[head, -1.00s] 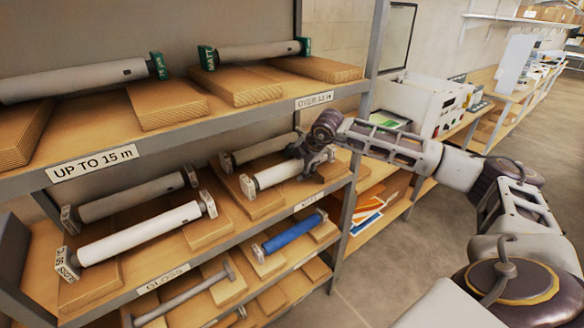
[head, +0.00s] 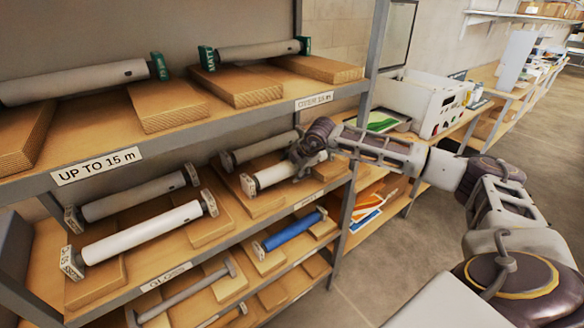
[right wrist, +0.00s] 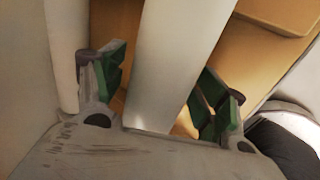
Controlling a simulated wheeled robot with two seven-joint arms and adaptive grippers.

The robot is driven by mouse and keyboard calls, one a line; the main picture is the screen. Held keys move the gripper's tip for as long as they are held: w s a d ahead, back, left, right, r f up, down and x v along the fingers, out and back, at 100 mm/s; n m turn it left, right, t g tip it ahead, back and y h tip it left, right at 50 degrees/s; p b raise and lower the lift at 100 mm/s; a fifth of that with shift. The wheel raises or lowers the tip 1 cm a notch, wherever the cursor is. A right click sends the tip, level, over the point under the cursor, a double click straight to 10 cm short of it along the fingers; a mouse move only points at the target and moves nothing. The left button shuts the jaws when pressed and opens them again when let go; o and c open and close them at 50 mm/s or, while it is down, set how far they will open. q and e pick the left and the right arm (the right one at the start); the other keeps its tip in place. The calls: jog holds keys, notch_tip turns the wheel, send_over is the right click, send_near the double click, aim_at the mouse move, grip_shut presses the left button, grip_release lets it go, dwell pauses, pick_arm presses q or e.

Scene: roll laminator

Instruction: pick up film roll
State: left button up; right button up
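A white film roll (head: 273,176) with pale end flanges lies on a wooden cradle on the middle shelf, near the right upright. In the right wrist view, the green-padded fingers (right wrist: 160,85) are spread apart on either side of the white roll (right wrist: 180,45). A gap shows between the left finger and the roll; the right finger looks close to it, contact unclear. My left gripper is not in view.
A grey roll (head: 262,149) lies just behind the white one. A longer white roll (head: 140,234) lies to the left, and a blue roll (head: 292,231) on the shelf below. The upper shelf edge (head: 225,119) and the rack upright (head: 362,135) are close to my arm.

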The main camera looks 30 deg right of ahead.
jog(key=c, duration=1.5)
jog(key=shift+r, duration=0.1)
grip_shut()
jog(key=shift+w+r, duration=0.1)
jog(key=shift+r+b, duration=0.75)
jog(key=shift+r, duration=0.85)
pick_arm(q)
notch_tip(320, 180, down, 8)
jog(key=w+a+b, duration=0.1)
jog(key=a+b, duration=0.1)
jog(key=b, duration=0.4)
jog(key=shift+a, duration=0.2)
pick_arm(e)
jog(key=s+d, duration=0.1)
jog(key=s, duration=1.7)
jog(key=shift+d, duration=0.25)
